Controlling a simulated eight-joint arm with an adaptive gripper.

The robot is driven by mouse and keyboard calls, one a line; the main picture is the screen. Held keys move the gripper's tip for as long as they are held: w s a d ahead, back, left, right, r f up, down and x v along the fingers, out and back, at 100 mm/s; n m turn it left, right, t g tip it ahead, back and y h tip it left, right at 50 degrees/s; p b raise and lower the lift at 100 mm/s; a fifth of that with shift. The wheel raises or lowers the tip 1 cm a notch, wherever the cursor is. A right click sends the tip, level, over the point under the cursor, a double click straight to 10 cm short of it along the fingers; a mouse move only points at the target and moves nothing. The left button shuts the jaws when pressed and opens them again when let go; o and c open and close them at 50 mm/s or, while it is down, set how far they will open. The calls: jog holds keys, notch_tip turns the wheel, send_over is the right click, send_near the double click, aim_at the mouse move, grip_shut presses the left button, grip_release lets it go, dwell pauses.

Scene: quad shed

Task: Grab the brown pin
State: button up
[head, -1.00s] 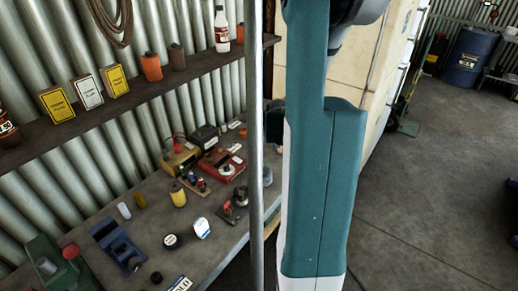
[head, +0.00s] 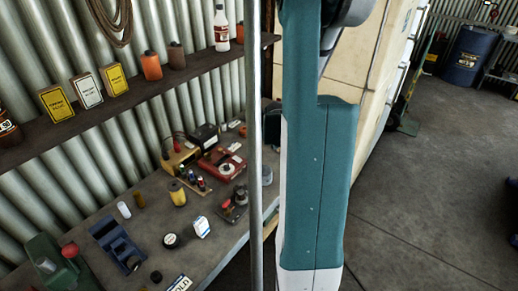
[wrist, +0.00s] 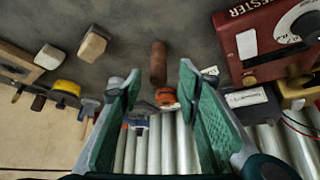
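A brown cylindrical pin (wrist: 158,63) shows in the wrist view on the grey surface, just beyond my fingertips and near the middle between them. My gripper (wrist: 157,85) has green-padded fingers spread wide, with nothing between the tips. In the head view a small brown pin (head: 139,200) stands on the bench beside a white pin (head: 124,210). I cannot tell whether it is the same pin as in the wrist view. My gripper is not visible in the head view.
The wrist view shows a red tester (wrist: 265,40) close on the right, wooden blocks (wrist: 94,43) on the left and an orange item (wrist: 166,98) below the pin. In the head view, a metal post (head: 256,150) stands before the bench (head: 222,255), partly hiding it.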

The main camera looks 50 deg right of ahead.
aim_at(260, 143)
jog(key=shift+w+f, duration=0.1)
jog(key=shift+x, duration=2.45)
jog(key=shift+d, duration=0.15)
grip_shut()
jog(key=shift+r, duration=5)
